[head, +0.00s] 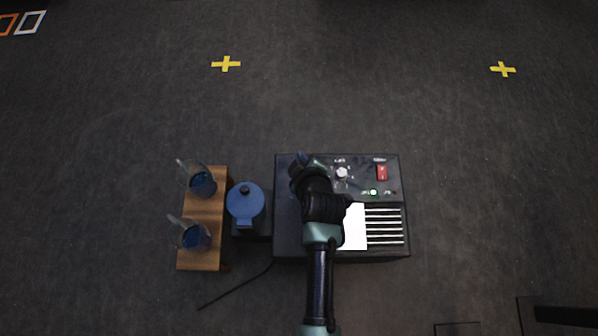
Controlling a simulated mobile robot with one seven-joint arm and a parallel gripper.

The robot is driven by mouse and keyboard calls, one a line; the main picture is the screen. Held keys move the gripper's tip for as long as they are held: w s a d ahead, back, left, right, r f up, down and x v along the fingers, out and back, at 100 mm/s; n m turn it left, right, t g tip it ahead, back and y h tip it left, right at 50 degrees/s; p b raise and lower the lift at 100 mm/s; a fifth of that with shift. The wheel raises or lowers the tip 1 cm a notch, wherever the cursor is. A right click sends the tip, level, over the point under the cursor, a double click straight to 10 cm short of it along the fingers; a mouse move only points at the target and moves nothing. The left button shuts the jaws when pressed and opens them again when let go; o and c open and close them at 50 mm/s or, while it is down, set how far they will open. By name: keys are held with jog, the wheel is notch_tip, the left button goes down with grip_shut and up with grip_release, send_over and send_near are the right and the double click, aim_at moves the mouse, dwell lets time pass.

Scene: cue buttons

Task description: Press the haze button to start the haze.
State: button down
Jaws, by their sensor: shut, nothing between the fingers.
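A black machine (340,255) stands on the dark floor, seen from above in the head view. Its panel has a white knob (342,173), a red rocker switch (381,172) and a lit green light (373,192). The labels are too small to read. My gripper (303,162) is over the machine's upper left part, left of the knob, and is shut with nothing in it. My arm covers the left of the panel. No haze button shows clearly; whether one is under my gripper is hidden. I cannot tell whether my gripper touches the panel.
A wooden board (204,217) at left holds two clear jugs of blue liquid, (203,184) and (193,236). A blue-lidded container (246,200) stands between board and machine. A white sheet (354,235) and a striped grille (384,226) are on the machine. Open floor lies beyond.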

notch_tip(320, 180, down, 8)
jog(key=b, duration=0.7)
jog(key=shift+f, duration=0.2)
dwell(1.5)
jog(key=shift+f+b, duration=0.4)
jog(key=shift+f+b, duration=0.4)
jog(key=shift+f, duration=0.1)
dwell(0.5)
jog(key=shift+r, duration=0.1)
jog(key=shift+r+p, duration=0.8)
jog(key=shift+p, duration=0.05)
notch_tip(320, 180, up, 5)
jog(key=p, duration=0.4)
jog(key=shift+p, duration=0.3)
dwell(0.6)
